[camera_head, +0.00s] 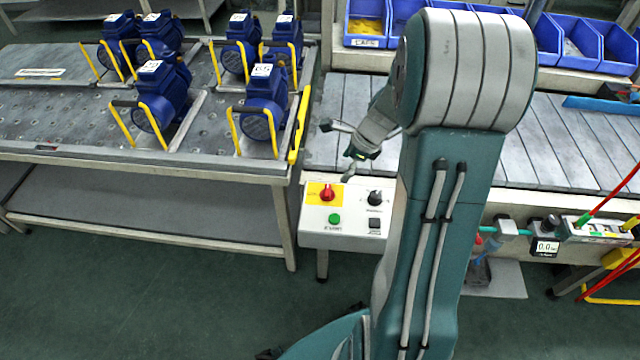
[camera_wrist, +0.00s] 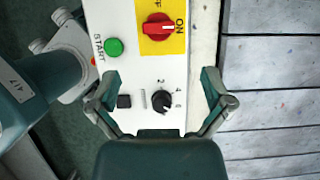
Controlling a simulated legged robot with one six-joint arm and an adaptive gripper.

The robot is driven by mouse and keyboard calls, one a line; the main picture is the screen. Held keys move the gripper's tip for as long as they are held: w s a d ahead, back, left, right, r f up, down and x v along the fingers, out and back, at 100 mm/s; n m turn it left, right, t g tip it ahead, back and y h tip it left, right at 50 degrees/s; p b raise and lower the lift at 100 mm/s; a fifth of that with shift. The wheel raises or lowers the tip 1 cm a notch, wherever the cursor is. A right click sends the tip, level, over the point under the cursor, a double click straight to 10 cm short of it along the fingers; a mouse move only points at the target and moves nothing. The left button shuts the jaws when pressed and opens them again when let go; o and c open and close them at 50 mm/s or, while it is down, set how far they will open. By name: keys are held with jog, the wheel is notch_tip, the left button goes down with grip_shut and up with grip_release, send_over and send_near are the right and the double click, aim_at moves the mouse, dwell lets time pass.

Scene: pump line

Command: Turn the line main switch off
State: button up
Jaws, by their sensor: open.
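The line main switch is a red rotary knob (camera_head: 327,192) on a yellow plate (camera_head: 313,196), at the upper left of a white control box (camera_head: 345,241). In the wrist view the red knob (camera_wrist: 158,28) lies at the top, its handle level and its white mark toward the ON label (camera_wrist: 180,26). An OFF label, partly cut off, is at the top edge. My gripper (camera_head: 338,152) is open and empty, above the back edge of the box. In the wrist view its fingers (camera_wrist: 157,88) are spread apart, with the red knob beyond them, untouched.
A green START button (camera_head: 334,218), a black numbered dial (camera_head: 375,198) and a small black square (camera_head: 375,222) share the box. A slatted conveyor (camera_head: 345,98) runs behind it. A table with blue pumps (camera_head: 262,110) is left. Gauges and hoses (camera_head: 545,246) are right.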

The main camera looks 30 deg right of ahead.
aim_at(328, 190)
jog(key=x, duration=1)
jog(key=shift+s+a, duration=0.1)
jog(key=shift+a, duration=0.1)
jog(key=shift+d, duration=0.35)
jog(key=shift+a, duration=0.15)
jog(key=c, duration=1.1)
